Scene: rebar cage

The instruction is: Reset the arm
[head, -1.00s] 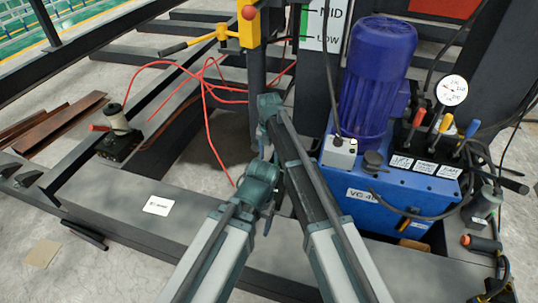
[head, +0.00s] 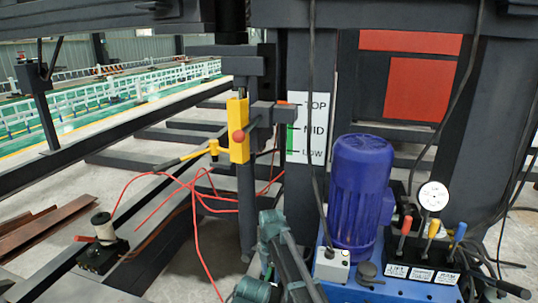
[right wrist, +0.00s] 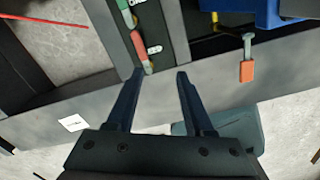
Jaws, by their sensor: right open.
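My right gripper (right wrist: 160,75) shows in the right wrist view with its two dark fingers apart and nothing between them. Its fingertips lie in front of a grey beam (right wrist: 225,73), near a green and red strip (right wrist: 128,18); I cannot tell the exact gap. In the head view, teal and dark links of my arms rise from the bottom middle, left of the blue pump. The right gripper's fingers cannot be made out there. My left gripper is not in view; only a piece of that arm shows at the bottom edge.
A blue motor (head: 361,190) stands on the pump unit with levers and a gauge (head: 433,196). A yellow lever bracket (head: 238,130) sits on a post beside a TOP/MID/LOW sign (head: 307,127). Red cable (head: 196,225) loops at left. An orange-tipped tool (right wrist: 247,70) lies near the beam.

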